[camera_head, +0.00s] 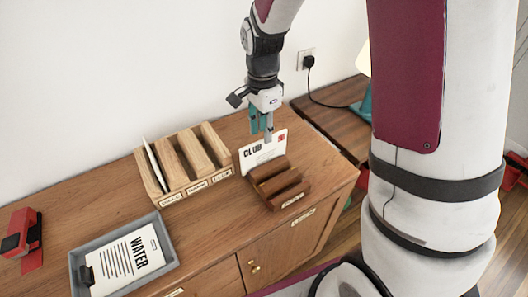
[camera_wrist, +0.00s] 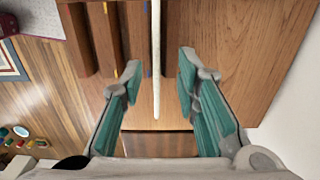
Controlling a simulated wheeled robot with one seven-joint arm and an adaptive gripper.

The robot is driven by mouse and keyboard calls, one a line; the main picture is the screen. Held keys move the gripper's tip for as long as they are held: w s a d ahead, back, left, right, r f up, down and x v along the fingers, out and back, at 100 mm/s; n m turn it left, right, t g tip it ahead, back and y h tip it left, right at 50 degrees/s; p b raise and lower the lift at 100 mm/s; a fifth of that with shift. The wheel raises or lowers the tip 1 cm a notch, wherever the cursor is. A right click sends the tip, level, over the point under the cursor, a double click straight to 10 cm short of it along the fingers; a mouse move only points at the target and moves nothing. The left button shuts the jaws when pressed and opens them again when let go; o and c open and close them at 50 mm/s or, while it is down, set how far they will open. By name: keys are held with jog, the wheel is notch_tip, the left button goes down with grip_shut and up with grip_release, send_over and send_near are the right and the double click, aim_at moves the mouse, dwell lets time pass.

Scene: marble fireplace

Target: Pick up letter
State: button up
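The letter (camera_head: 262,153) is a white card with dark "CLUB" lettering and a red stamp. It stands upright at the back of a small dark wooden holder (camera_head: 283,190) on the cabinet's right end. My gripper (camera_head: 266,136) is over the letter's top edge. In the wrist view the letter shows edge-on as a thin white strip (camera_wrist: 156,60). My gripper's teal fingers (camera_wrist: 160,95) are open, one on each side of the strip with a gap to both. How deep the fingertips reach is hard to tell.
A light wooden sorter (camera_head: 183,165) with labelled slots stands left of the holder, with a white card in its left slot. A grey tray (camera_head: 80,258) with a "WATER" sheet and a red stapler-like object (camera_head: 22,240) are farther left. The wall is close behind.

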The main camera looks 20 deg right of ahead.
aim_at(264, 153)
jog(key=shift+s+d+f, duration=0.1)
jog(key=shift+s+f, duration=0.05)
jog(key=shift+f, duration=2.2)
grip_shut()
